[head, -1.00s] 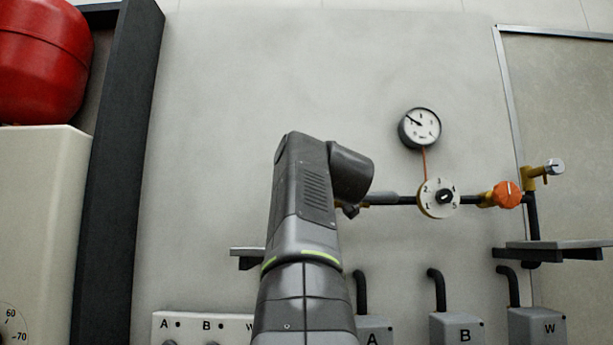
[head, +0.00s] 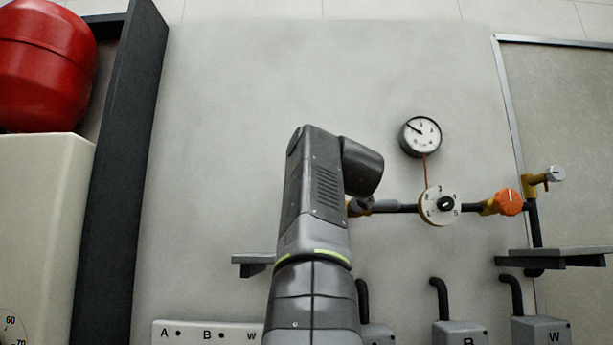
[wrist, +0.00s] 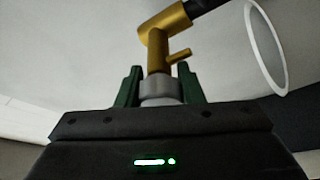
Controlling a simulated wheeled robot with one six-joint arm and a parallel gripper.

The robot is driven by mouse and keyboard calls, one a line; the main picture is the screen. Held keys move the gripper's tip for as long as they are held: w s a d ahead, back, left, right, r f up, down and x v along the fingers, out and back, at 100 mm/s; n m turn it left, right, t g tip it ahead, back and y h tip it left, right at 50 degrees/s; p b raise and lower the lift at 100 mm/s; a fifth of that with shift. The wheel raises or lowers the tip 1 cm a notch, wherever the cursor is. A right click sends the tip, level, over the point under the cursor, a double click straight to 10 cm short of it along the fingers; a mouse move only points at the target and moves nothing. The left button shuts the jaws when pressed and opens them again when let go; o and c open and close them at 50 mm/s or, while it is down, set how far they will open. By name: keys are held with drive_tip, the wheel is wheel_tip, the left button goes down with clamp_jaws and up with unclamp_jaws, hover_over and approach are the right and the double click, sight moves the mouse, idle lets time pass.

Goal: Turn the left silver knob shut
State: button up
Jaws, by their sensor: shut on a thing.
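In the wrist view, the two green fingers of my gripper (wrist: 158,84) stand on either side of a silver knob (wrist: 155,89) and are shut on it. The knob sits at the end of a brass valve (wrist: 158,52) with a small side spout. In the head view my arm hides the gripper and this knob; a bit of brass shows just right of the arm. Another silver knob (head: 555,173) on a brass valve stands at the far right, apart from my arm.
Right of my arm, a pipe carries a numbered dial (head: 440,205) and an orange knob (head: 509,202). A gauge (head: 420,136) hangs above. A shelf (head: 553,258) juts out at right. Grey boxes with bent pipes stand below. A dark post (head: 122,170) stands left.

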drive_tip(key=o, duration=0.9)
drive_tip(key=shift+o, duration=0.2)
drive_tip(key=b+v, duration=0.5)
drive_tip(key=v, duration=0.8)
drive_tip(key=shift+s, duration=0.4)
drive_tip(key=shift+w, duration=0.1)
drive_tip(key=p+x, duration=0.5)
drive_tip(key=x, duration=0.8)
drive_tip(key=shift+w, duration=0.35)
